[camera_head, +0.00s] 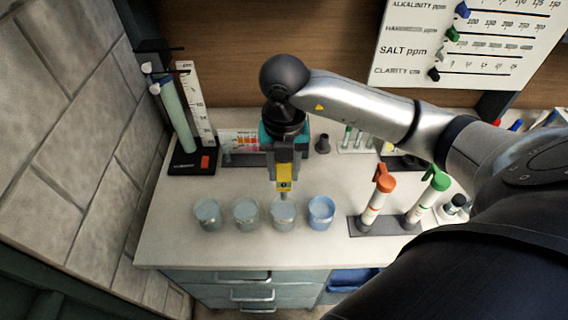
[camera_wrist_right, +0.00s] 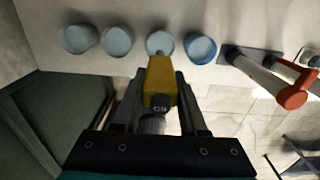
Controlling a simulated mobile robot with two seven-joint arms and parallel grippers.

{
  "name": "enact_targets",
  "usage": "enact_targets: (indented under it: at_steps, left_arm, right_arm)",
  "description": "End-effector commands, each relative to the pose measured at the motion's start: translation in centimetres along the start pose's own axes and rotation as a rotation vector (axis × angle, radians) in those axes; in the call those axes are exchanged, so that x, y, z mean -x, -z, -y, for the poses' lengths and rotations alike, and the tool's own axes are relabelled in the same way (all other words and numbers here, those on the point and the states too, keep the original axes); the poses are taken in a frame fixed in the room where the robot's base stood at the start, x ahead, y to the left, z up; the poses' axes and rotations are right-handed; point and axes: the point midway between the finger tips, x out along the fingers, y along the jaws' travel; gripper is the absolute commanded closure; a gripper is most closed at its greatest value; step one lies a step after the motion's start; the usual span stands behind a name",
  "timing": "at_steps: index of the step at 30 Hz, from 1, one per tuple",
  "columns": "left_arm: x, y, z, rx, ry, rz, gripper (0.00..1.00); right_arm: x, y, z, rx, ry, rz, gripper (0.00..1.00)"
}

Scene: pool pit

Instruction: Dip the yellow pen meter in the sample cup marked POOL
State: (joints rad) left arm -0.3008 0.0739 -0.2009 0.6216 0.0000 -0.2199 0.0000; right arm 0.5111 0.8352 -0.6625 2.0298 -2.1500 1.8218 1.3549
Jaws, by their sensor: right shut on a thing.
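My right gripper (camera_head: 284,172) is shut on the yellow pen meter (camera_head: 284,186), held upright with its grey tip down. In the right wrist view the yellow meter (camera_wrist_right: 159,78) sits between the gripper's fingers (camera_wrist_right: 160,98). Several sample cups stand in a row near the counter's front: a far-left cup (camera_head: 207,215), a second cup (camera_head: 245,214), a third cup (camera_head: 283,217) and a bluer right-hand cup (camera_head: 321,213). The meter's tip is over the third cup; I cannot tell whether it touches the liquid. No POOL marking is readable on any cup. My left gripper is not in view.
A rack with an orange-capped tube (camera_head: 374,199) and a green-capped tube (camera_head: 427,200) stands right of the cups. A tall cylinder stand (camera_head: 178,115) is at the back left by the tiled wall. The counter's front left (camera_head: 170,245) is clear.

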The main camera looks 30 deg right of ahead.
Motion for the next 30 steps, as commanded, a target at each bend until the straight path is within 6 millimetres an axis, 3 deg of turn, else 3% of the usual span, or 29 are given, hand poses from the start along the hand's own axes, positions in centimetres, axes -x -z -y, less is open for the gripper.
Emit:
enact_targets:
  at_steps: [30]
  left_arm:
    - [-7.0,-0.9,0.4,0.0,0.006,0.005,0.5]
  right_arm:
    - [-8.6,0.0,0.0,0.0,0.0,0.0,1.0]
